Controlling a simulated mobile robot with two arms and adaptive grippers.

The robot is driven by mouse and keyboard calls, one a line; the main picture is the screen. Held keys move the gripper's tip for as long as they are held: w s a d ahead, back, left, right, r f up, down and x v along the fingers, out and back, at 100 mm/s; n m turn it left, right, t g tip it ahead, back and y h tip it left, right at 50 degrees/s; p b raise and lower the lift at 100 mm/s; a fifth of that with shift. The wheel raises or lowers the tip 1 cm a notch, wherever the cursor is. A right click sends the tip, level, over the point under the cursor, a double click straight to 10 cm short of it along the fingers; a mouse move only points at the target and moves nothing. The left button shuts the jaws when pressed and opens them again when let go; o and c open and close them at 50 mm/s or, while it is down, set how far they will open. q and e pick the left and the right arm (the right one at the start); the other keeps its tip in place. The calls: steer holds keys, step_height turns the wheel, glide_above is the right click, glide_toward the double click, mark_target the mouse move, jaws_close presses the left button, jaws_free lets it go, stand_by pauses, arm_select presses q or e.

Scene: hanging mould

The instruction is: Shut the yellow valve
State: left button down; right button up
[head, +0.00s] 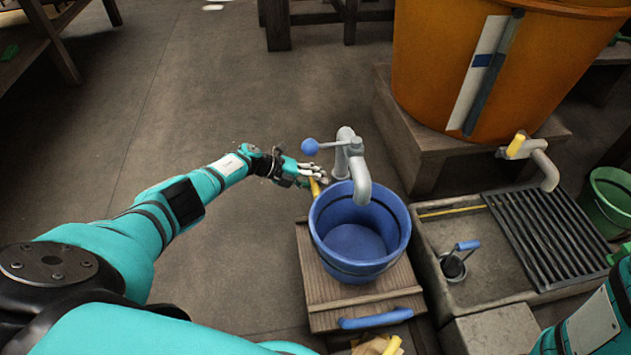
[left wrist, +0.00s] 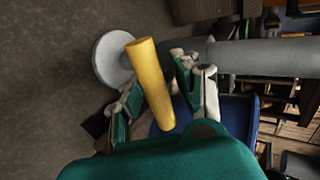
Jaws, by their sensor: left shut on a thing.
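A yellow valve handle (head: 315,187) shows beside the rim of the blue bucket, partly hidden by my left gripper (head: 313,175). In the left wrist view the handle (left wrist: 150,82) is a yellow bar lying between the fingers of my left gripper (left wrist: 158,92), which is shut on it. A round grey disc (left wrist: 112,60) sits by its far end. A second yellow handle (head: 517,146) is on the tap of the orange tub at the right. My right gripper is out of view.
The orange tub (head: 430,60) and a stone sink with a grate (head: 545,240) are at the right.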

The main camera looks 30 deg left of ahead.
arm_select(q)
steer(key=shift+s+a+f, duration=0.1)
steer(key=shift+a+f, duration=0.2)
steer(key=shift+a, duration=0.05)
steer(key=c, duration=1)
jaws_free()
steer(key=shift+d, duration=0.15)
steer(key=v, duration=1.2)
steer(key=shift+r, duration=0.15)
